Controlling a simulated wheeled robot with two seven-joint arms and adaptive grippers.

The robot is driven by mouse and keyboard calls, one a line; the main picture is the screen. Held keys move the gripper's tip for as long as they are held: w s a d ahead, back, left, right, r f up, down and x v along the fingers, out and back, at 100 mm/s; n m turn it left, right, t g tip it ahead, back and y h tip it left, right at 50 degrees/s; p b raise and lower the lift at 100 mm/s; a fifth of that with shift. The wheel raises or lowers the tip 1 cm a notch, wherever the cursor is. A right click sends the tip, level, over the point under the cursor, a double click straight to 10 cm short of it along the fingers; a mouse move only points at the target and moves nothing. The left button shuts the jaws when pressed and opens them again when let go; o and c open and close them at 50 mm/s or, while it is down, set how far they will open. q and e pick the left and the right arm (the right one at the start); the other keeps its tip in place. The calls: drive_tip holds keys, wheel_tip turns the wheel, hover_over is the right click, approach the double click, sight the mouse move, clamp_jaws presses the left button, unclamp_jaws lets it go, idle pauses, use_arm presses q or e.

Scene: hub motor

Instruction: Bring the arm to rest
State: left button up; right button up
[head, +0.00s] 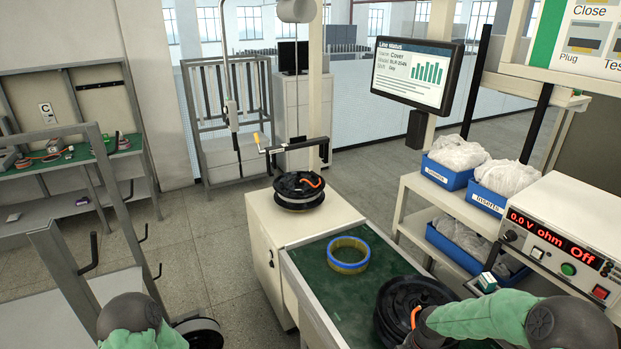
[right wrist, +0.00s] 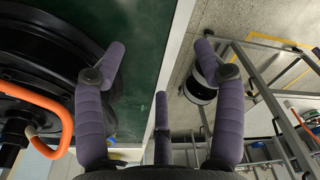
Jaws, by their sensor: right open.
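My right arm comes in from the right in the head view. Its gripper (head: 427,334) is dark and partly cut off at the bottom edge, beside a black hub motor part (head: 392,300) with an orange cable. In the right wrist view the padded purple fingers of my right gripper (right wrist: 160,65) are spread with nothing between them, above the edge of the green-topped bench (right wrist: 140,90). The black hub part (right wrist: 35,60) and its orange cable lie left of the fingers. Of my left arm only a link shows at lower left in the head view; its gripper is out of view.
A blue-and-yellow ring (head: 348,268) lies on the green bench top (head: 318,255). Another black hub (head: 299,203) sits on a white cabinet (head: 262,225) behind. A meter (head: 560,245) and blue bins (head: 447,177) stand right.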

drive_tip(key=s+a+f+m+y+b, duration=0.1)
drive_tip(key=s+a+f+m+b, duration=0.4)
drive_tip(key=f, duration=0.7)
drive_tip(key=s+a+f+m+y+b, duration=0.1)
drive_tip(key=s+a+f+m+b, duration=0.3)
drive_tip(key=s+a+f+m, duration=0.6)
drive_tip(key=s+a+f, duration=0.1)
drive_tip(key=s, duration=0.2)
drive_tip(key=shift+s+a+f+m+y+b, duration=0.3)
drive_tip(key=shift+s+a+f+b, duration=0.05)
drive_tip(key=shift+s+a+b, duration=0.05)
